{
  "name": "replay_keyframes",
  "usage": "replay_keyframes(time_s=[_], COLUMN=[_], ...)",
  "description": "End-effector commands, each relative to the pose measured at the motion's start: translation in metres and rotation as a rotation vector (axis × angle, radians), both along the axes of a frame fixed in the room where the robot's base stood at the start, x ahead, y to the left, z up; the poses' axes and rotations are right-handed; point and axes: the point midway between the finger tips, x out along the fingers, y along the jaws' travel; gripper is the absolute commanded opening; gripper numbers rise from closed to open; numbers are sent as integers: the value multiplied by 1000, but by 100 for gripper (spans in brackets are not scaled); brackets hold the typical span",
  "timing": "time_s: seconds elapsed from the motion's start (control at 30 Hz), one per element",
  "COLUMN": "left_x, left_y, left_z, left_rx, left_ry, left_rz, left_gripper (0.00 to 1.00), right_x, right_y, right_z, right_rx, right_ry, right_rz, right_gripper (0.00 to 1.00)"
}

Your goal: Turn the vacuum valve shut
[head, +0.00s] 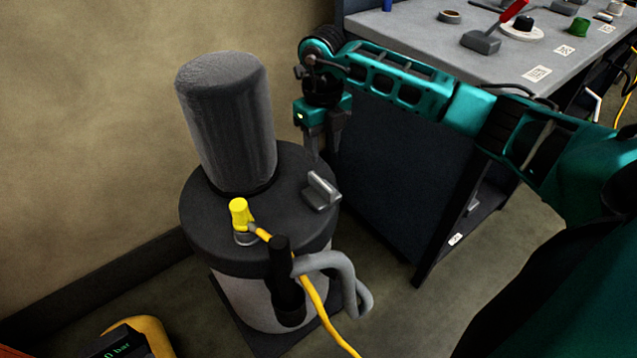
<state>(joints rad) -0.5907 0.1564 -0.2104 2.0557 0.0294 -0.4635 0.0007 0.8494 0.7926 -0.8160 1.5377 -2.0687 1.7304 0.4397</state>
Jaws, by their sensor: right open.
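The vacuum unit is a dark round-lidded drum (205,222) with a tall ribbed dark cylinder (228,125) on top. Two fittings on the lid could be the valve: a yellow cap (240,213) on a grey base, where a yellow hose joins, and a grey lever-like handle (319,191) near the lid's right edge. I cannot tell for certain which is the vacuum valve. My right gripper (322,148) is open and empty, pointing down, above and apart from the grey handle, near the lid's back right edge. My left gripper is not in view.
A yellow hose (318,305) and a grey looped handle (345,268) are at the drum's front. A grey workbench (425,40) with tools stands at the back right. A yellow-cased gauge (140,335) is at bottom left. A wall rises behind the drum.

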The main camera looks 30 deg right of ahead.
Motion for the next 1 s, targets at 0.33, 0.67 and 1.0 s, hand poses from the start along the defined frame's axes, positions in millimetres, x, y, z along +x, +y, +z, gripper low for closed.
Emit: replay_keyframes(time_s=[0.33, 0.67, 1.0], left_x=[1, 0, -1], left_y=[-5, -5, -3], left_z=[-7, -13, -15], left_rx=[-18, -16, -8], left_ry=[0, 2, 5], left_rz=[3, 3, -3], left_gripper=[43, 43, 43], right_x=[-1, 0, 0], right_y=[1, 1, 1], right_z=[-75, -106, -106], right_rx=[4, 4, 4], right_ry=[3, 0, -1], right_rz=[1, 3, 3], right_gripper=[42, 42, 36])
